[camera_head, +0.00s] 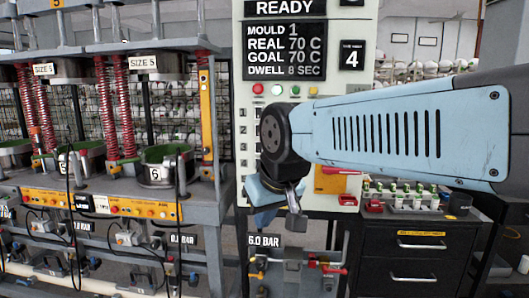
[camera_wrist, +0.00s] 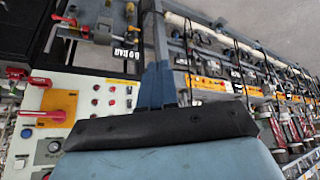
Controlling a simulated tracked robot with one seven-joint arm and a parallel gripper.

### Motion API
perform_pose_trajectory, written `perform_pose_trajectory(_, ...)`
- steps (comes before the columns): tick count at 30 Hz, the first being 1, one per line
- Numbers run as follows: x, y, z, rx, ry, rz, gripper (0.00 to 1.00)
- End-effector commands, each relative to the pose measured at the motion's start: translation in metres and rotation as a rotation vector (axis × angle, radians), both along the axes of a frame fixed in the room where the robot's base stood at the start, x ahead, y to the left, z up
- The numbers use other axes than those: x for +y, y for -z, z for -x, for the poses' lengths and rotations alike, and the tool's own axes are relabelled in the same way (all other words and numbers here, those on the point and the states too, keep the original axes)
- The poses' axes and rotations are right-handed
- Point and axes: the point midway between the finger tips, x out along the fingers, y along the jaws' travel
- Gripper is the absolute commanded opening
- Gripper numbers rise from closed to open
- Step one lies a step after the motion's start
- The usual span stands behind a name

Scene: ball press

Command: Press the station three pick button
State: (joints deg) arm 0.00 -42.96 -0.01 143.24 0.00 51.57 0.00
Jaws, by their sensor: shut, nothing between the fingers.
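The white control panel (camera_head: 362,100) stands in the middle of the head view, with numbered row labels (camera_head: 243,129) down its left side. My arm covers most of the button rows there, so I cannot pick out the station three pick button. The panel also shows tilted at left in the wrist view (camera_wrist: 72,83), with several small red buttons (camera_wrist: 112,89); their numbers are not readable. My gripper (camera_wrist: 157,68) is shut and empty, its blue fingers to the right of these buttons in the wrist view. In the head view it is low in front of the panel. I see no clear contact.
A display (camera_head: 285,52) reads mould 1, 70 C. A red handle on an orange plate (camera_head: 330,182) sits low on the panel. Presses with red springs (camera_head: 120,105) stand at left, a black drawer cabinet (camera_head: 415,265) at right. Valves and pipes (camera_head: 300,262) are below.

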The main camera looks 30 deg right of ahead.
Motion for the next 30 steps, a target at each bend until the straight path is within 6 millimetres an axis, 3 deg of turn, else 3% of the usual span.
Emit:
perform_pose_trajectory(9, 0.001, 0.0, -0.001, 0.006, 0.007, -0.012, 0.0)
perform_pose_trajectory(14, 0.007, 0.007, -0.012, 0.051, 0.071, -0.116, 0.0)
perform_pose_trajectory(20, 0.034, 0.019, -0.049, 0.137, 0.229, -0.406, 0.0)
perform_pose_trajectory(24, 0.044, 0.02, -0.086, 0.166, 0.357, -0.639, 0.0)
perform_pose_trajectory(30, 0.034, 0.015, -0.148, 0.152, 0.555, -0.987, 0.0)
